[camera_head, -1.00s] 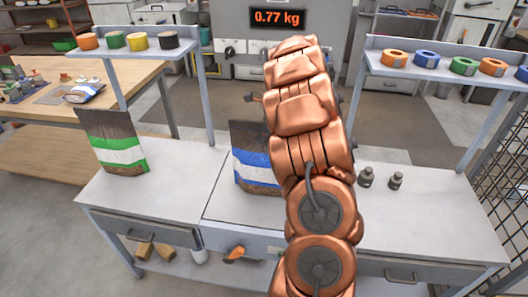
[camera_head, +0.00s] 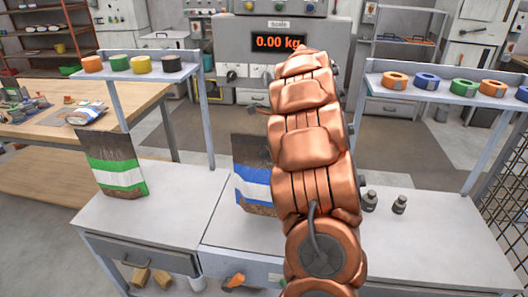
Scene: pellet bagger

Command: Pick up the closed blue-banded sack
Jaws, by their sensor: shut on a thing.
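The blue-banded sack (camera_head: 252,185) is upright, with a dark top, a blue and white band and a brown base. It is at the middle of the bench, and my copper arm covers its right part. My gripper is almost wholly hidden behind the arm, at the sack's upper part. It is shut on the sack. The scale display (camera_head: 278,42) reads 0.00 kg. I cannot tell how far the sack's base is from the bench top.
A green-banded sack (camera_head: 118,177) stands on the bench (camera_head: 160,215) at left. Two small weights (camera_head: 385,202) stand right of my arm. Raised shelves with tape rolls flank the bench at left (camera_head: 130,70) and right (camera_head: 455,85). The right bench top is mostly clear.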

